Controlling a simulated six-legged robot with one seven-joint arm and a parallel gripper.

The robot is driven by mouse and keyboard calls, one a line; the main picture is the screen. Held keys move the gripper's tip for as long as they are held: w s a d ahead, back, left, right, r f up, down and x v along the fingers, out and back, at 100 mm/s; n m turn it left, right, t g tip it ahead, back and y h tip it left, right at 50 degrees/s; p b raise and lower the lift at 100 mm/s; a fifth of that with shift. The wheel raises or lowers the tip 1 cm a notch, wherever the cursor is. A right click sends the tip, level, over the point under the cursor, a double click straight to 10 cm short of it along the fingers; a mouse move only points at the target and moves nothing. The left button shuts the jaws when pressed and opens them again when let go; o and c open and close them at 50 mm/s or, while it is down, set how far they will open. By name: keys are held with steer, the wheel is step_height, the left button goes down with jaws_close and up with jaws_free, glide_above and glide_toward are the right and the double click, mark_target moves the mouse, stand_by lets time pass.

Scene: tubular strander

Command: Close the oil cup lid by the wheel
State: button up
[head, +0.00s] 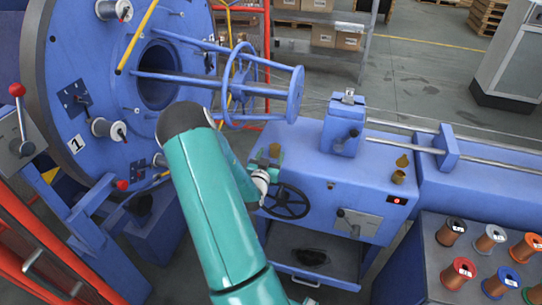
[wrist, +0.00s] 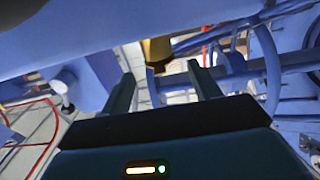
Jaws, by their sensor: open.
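The black handwheel (head: 287,201) is on the front of the blue machine cabinet, just right of my wrist. A small brass oil cup (head: 274,150) shows above the wheel at the cabinet's top left, partly hidden by my gripper (head: 267,161). In the wrist view the brass cup (wrist: 156,50) appears ahead of and between the fingertips of my gripper (wrist: 161,72). The fingers are apart with nothing held; I cannot tell whether they touch the cup. Its lid's position is not clear. Another brass oil cup (head: 398,177) stands farther right with its lid (head: 402,161) raised.
A blue clamp block (head: 343,125) stands on the cabinet top behind. The blue cage frame (head: 265,85) of the strander reaches out above and behind my gripper. A lever plate (head: 358,223) is on the cabinet front. Wire spools (head: 458,272) stand at the lower right.

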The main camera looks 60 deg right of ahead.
steer(key=shift+d, duration=0.25)
steer(key=shift+c, duration=0.2)
steer(key=c, duration=0.9)
steer(key=shift+f+h, duration=0.5)
steer(key=shift+h, duration=0.3)
steer(key=shift+c, duration=0.2)
steer(key=o, duration=1)
